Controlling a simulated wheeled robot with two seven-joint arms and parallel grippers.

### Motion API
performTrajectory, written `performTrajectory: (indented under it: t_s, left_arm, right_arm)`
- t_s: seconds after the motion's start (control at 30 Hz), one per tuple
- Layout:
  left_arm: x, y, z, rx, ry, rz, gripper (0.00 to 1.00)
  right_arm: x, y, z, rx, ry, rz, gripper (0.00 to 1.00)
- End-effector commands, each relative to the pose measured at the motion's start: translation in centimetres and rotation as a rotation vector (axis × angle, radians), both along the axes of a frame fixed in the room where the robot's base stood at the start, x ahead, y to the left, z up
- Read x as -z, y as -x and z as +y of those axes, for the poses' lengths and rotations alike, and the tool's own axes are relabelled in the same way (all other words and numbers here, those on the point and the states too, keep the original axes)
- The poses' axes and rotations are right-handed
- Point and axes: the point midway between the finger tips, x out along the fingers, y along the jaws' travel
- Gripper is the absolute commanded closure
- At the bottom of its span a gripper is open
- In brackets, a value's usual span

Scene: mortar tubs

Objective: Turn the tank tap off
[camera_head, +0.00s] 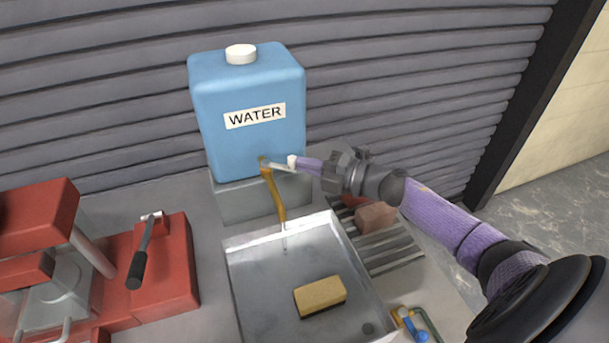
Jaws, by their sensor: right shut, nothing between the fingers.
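The blue water tank (247,141) stands on a grey block at the back, with a WATER label on its front. Its brass tap (275,192) sticks out low on the tank's front, over the sink. A thin stream (285,237) seems to run down from the spout. The pale tap lever (280,167) points right from the top of the tap. My right gripper (293,161) is shut and empty, with its white fingertips at the lever's right end; I cannot tell whether they touch. My left gripper is not in view.
The metal sink (238,290) holds a yellow sponge (320,295). A slatted rack (390,245) with a reddish brick (375,217) lies right of it, under my right arm. A red machine (170,270) with a black-handled lever (137,268) fills the left. Blue and green handles (414,328) lie at the front right.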

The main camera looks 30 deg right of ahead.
Motion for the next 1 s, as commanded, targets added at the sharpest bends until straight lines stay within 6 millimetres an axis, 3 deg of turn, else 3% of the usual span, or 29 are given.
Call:
performTrajectory:
  t_s: [0.27,1.0]
  left_arm:
    - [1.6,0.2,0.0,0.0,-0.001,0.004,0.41]
    - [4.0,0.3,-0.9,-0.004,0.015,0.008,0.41]
  right_arm:
    - [0.2,-0.4,-0.6,-0.092,0.002,0.0,1.0]
    - [0.0,-1.6,-1.6,-0.089,0.0,-0.001,1.0]
